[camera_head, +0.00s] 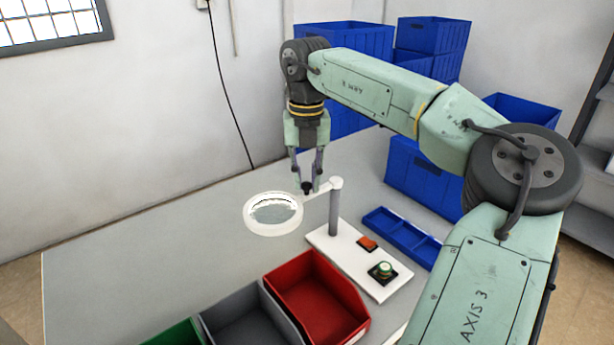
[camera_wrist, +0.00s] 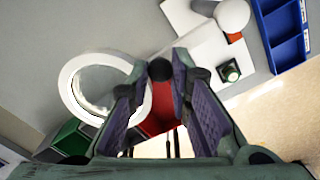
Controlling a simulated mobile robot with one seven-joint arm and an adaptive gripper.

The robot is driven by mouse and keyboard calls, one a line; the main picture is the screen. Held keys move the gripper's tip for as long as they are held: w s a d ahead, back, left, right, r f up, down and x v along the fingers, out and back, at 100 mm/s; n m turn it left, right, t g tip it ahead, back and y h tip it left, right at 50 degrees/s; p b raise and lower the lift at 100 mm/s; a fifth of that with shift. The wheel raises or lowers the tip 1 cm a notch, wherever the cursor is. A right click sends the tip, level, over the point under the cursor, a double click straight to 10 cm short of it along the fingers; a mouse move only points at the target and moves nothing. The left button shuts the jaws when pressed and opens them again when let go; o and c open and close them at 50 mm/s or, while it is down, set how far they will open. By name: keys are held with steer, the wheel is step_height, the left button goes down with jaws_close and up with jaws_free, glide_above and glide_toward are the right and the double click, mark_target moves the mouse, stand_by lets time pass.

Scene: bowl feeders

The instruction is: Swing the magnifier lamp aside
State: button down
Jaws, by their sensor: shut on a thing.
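The magnifier lamp (camera_head: 251,218) has a white ring with a round lens, on a short arm at the top of a grey post (camera_head: 335,212). The post stands on a white base plate (camera_head: 350,262). My gripper (camera_head: 307,187) points down over the lamp arm, between the ring and the post. It is shut on a small dark knob (camera_wrist: 160,69) on that arm. In the wrist view the ring (camera_wrist: 67,88) lies left of my fingers and the white post top (camera_wrist: 233,14) lies at the upper right. The fingers partly hide the lamp arm.
Red (camera_head: 320,305), grey (camera_head: 245,320) and green (camera_head: 178,334) bins stand in front of the lamp. The base plate carries a red button (camera_head: 367,243) and a green knob (camera_head: 383,269). A blue divided tray (camera_head: 403,237) lies to the right. The table (camera_head: 130,255) is clear at left.

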mark_target(307, 183)
steer(key=shift+w, duration=0.1)
steer(key=c, duration=1.4)
jaws_free()
steer(key=shift+c, duration=0.2)
step_height(307, 183, up, 12)
